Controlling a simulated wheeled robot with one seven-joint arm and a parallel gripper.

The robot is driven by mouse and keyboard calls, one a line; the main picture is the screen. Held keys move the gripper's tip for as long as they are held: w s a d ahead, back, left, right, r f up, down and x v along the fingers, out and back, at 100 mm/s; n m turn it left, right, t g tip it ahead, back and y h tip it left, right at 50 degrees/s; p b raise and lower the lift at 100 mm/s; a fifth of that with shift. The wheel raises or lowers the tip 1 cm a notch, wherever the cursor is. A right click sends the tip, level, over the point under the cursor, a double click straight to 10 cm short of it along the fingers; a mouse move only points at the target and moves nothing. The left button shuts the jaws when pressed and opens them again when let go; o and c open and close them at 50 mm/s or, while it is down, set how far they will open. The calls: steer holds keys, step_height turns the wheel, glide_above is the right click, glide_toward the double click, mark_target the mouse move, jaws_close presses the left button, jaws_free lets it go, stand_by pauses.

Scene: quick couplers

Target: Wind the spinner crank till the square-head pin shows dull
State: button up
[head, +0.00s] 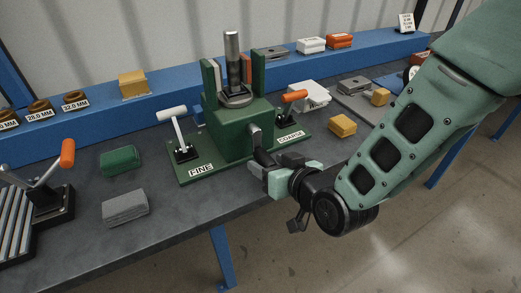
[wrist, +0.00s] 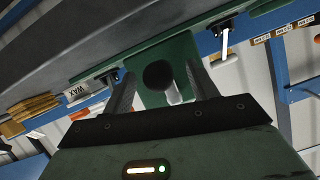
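The green spinner (head: 240,130) stands on the bench with a grey metal pin (head: 232,55) upright in its top, between green posts. The pin has a lighter streak down its side; its head shape is too small to tell. The crank (head: 254,136) is on the spinner's front face, partly hidden by my gripper (head: 256,170). In the wrist view, the crank's dark round knob (wrist: 158,75) lies between the fingers of my gripper (wrist: 159,78), with gaps visible on both sides. The fingers are apart and not closed on the knob.
A white lever (head: 175,125) by the FINE label and an orange lever (head: 291,100) by the COARSE label flank the spinner. A green block (head: 121,160), a grey block (head: 125,208) and a yellow block (head: 342,125) lie nearby. A blue shelf (head: 180,95) runs behind.

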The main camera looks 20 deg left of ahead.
steer(key=v, duration=0.7)
stand_by(0.4)
stand_by(0.3)
steer(key=s+d+r+g+h, duration=0.3)
steer(key=s+d+g+h, duration=0.1)
steer(key=d, duration=0.7)
steer(key=s+d+r+g+h, duration=0.4)
steer(key=s+d+h, duration=0.2)
steer(key=s+d, duration=0.3)
steer(key=d, duration=0.3)
steer(key=shift+m+p, duration=0.3)
steer(key=shift+m, duration=0.1)
